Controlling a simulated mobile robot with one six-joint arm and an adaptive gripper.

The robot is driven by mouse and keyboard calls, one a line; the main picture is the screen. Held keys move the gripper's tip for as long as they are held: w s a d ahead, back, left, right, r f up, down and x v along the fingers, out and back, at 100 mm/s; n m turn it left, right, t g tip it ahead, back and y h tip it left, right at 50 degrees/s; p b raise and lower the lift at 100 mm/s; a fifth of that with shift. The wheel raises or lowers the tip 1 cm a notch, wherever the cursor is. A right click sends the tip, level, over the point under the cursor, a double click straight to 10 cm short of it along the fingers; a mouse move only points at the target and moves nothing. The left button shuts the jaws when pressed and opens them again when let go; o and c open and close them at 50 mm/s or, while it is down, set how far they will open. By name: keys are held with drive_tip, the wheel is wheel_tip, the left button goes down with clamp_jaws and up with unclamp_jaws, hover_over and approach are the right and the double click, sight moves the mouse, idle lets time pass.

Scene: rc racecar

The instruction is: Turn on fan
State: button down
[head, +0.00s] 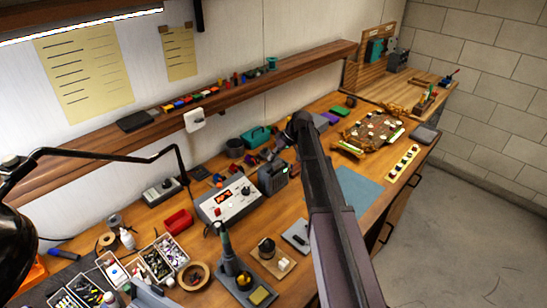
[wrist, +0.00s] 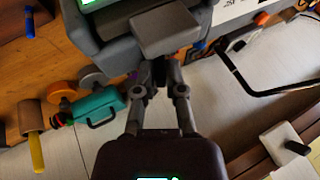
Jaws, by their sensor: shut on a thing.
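A dark grey boxy unit with a handle on top, which looks like the fan (head: 272,179), stands on the workbench beside the grey power supply. In the wrist view a grey body (wrist: 165,30) with a lit green patch fills the top, and it appears to be the same unit. My gripper (wrist: 160,76) is at its near edge, with the fingers closed together on a small dark part there. The exact contact is hidden under the grey block.
A power supply (head: 227,198) with red digits is left of the unit. A teal toolbox (head: 255,137) stands behind it. The wooden shelf (head: 220,103) runs above, with a white switch box (head: 194,121). A blue-grey mat (head: 358,190) lies clear to the right.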

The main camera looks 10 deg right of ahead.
drive_tip(key=c, duration=1)
unclamp_jaws()
